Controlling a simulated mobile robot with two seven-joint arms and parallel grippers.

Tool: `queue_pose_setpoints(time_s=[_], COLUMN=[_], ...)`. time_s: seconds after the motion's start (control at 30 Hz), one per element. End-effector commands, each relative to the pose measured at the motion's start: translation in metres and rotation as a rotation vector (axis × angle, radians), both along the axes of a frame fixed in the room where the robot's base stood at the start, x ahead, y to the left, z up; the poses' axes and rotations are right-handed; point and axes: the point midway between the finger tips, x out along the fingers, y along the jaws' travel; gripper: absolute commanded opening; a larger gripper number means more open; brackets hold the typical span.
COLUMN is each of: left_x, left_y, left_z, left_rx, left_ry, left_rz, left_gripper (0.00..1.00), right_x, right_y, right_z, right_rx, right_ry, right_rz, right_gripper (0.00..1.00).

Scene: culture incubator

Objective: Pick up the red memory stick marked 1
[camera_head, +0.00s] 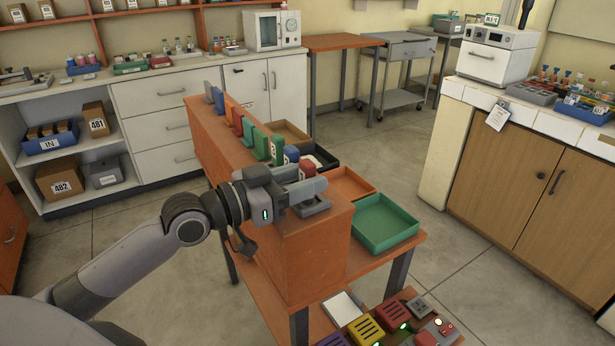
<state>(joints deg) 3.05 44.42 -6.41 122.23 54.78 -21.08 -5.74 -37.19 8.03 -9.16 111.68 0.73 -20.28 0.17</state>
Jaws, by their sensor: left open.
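Several upright coloured memory sticks stand in a row along the top of an orange-brown wooden block (310,245). A red stick (307,168) is at the near end of the row, right at my left gripper's fingers; its number cannot be read here. My left gripper (299,182) is open, reaching in from the left over the near end of the block. The fingers hide part of the red stick, and I cannot tell whether they touch it. Just behind stand a stick with a white label (291,154) and a green stick (277,149). My right gripper is not in view.
Beside the block are a green tray (385,222), an orange tray (349,184) and a black tray (322,156). Below are purple, yellow and red slotted units (366,330) and a small control box (436,333). Cabinets stand at the right; the floor between is clear.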

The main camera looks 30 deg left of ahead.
Motion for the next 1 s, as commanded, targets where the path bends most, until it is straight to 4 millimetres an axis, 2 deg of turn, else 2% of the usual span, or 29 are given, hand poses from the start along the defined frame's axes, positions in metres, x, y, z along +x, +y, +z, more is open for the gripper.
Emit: queue_pose_setpoints(time_s=[0.1,0.37,0.4,0.47,0.5,0.53,0.83,1.0], left_x=[0.006,0.007,0.007,0.007,0.007,0.007,0.007,0.008], left_y=[-0.004,-0.005,-0.005,-0.005,-0.005,-0.005,-0.005,-0.005], left_z=[0.001,-0.001,-0.001,-0.001,-0.001,-0.001,0.001,0.012], left_rx=[0.0,0.001,0.001,0.001,0.001,0.001,0.001,0.001], left_ry=[0.0,0.002,0.002,0.002,0.002,0.002,0.0,-0.004], left_rz=[0.0,-0.001,-0.001,-0.001,-0.001,-0.001,-0.001,-0.002], left_gripper=[0.43,0.43,0.39,0.2,0.07,0.05,0.05,0.05], right_x=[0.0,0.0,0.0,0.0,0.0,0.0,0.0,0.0], right_y=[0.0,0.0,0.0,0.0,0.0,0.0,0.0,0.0], right_z=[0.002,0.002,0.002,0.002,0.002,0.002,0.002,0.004], right_rx=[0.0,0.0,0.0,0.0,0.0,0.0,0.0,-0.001], right_ry=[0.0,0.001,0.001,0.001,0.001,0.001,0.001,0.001], right_rz=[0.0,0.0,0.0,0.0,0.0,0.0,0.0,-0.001], right_gripper=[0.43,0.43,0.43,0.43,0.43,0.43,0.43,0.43])
